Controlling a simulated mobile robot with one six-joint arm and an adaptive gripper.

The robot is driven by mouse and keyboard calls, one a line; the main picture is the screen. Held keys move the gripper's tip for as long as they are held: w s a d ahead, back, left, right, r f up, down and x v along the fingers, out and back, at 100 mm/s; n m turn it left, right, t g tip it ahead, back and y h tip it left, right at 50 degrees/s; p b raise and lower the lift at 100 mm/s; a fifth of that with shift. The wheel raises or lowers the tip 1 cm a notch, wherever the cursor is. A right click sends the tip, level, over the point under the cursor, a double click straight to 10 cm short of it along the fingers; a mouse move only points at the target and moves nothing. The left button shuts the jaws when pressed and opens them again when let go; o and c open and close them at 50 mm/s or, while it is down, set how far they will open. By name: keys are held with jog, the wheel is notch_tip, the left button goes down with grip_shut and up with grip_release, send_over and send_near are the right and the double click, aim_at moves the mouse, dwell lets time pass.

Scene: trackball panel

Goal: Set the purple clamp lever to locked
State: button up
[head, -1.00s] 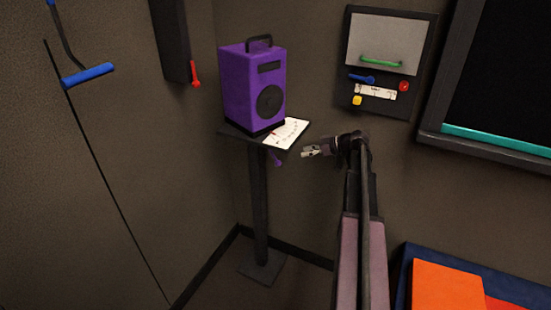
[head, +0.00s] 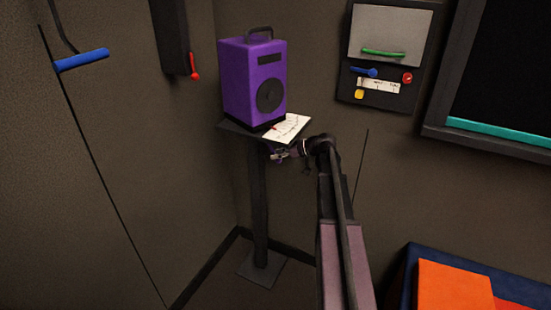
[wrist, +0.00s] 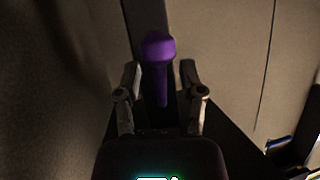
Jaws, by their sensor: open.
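The purple clamp lever (wrist: 158,68) shows in the wrist view, with a rounded head and a narrower shaft. It lies between the two open fingers of my gripper (wrist: 160,85), with a gap visible on each side. In the head view my gripper (head: 279,154) is just below the front edge of the stand's shelf (head: 236,131). The lever is mostly hidden behind the gripper there. A white card with printed marks and a red pointer (head: 288,128) lies on the shelf; its labels are too small to read.
A purple speaker-like box (head: 253,80) stands on the shelf, on a dark post (head: 259,200). A wall panel (head: 386,55) with a green handle and small controls is at right. A blue box with orange contents (head: 455,290) is at lower right. Free wall lies between.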

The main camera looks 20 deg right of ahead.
jog(key=shift+w+a+f, duration=0.25)
jog(key=shift+w+a, duration=0.15)
grip_shut()
jog(key=shift+a, duration=0.2)
